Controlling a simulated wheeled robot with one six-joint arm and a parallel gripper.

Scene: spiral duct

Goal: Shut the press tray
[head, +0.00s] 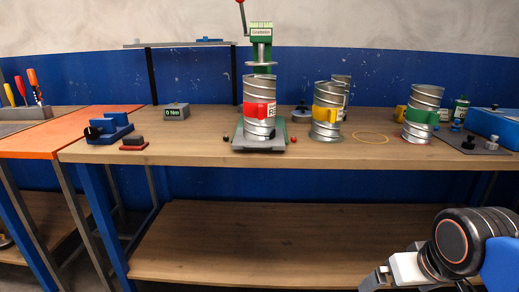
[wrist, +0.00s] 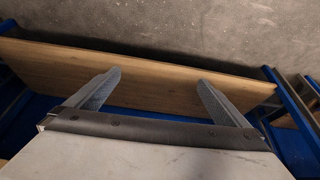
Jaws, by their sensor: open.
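The green press (head: 261,34) stands at the back of the wooden bench, with a red-handled lever at its top left. Its grey tray (head: 243,142) shows at the press's foot, in front of the column. A spiral metal duct piece with a red band (head: 252,110) stands upright on the tray and hides much of it and of the press's lower part. My gripper (head: 372,280) is low at the front right, below the bench top and well away from the press. In the wrist view its two fingers (wrist: 150,84) are apart with nothing between them.
Duct pieces with a yellow band (head: 328,114) and a green band (head: 421,116) stand right of the press. A yellow ring (head: 370,137) lies between them. A lower shelf (head: 260,240) is bare.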

